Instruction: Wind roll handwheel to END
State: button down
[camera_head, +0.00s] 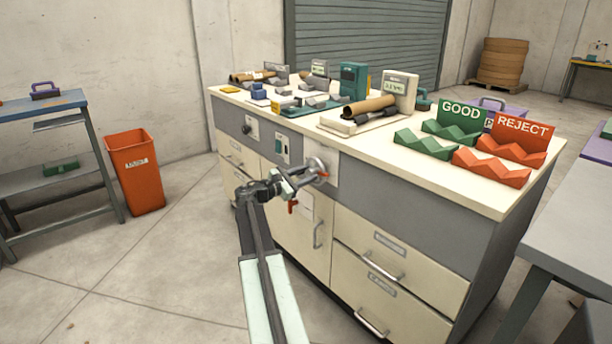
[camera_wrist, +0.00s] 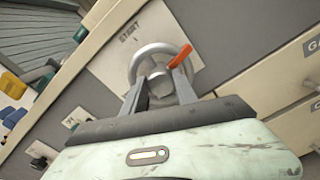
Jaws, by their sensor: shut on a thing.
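The roll handwheel (camera_wrist: 150,48) is a pale metal ring with a central hub and an orange-red knob (camera_wrist: 180,56) at its upper right in the wrist view. It is mounted on a light plate marked START (camera_wrist: 129,33) on the cabinet front. No END mark can be read. In the head view the handwheel (camera_head: 317,163) is partly covered by my gripper (camera_head: 308,178). In the wrist view my gripper (camera_wrist: 160,84) is shut on the handwheel, with its two fingers on either side of the hub.
The cabinet (camera_head: 440,262) has drawers with protruding handles below the worktop. Green GOOD racks (camera_head: 460,118) and red REJECT racks (camera_head: 520,132) stand on top at right. An orange bin (camera_head: 135,175) and a blue-topped bench (camera_head: 40,107) stand left. Floor at left front is clear.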

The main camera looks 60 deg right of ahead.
jog(key=m, duration=0.4)
jog(key=shift+s+a+f+m, duration=0.1)
jog(key=shift+m, duration=0.2)
jog(key=m, duration=0.5)
jog(key=shift+f, duration=0.1)
jog(key=m, duration=0.5)
jog(key=shift+f+m+b, duration=0.15)
jog(key=shift+m+b, duration=0.15)
jog(key=shift+m, duration=0.1)
jog(key=shift+w+f+m, duration=0.1)
jog(key=shift+w+m, duration=0.05)
jog(key=shift+m, duration=5.35)
jog(key=shift+w+m, duration=0.1)
jog(key=shift+m, duration=5.4)
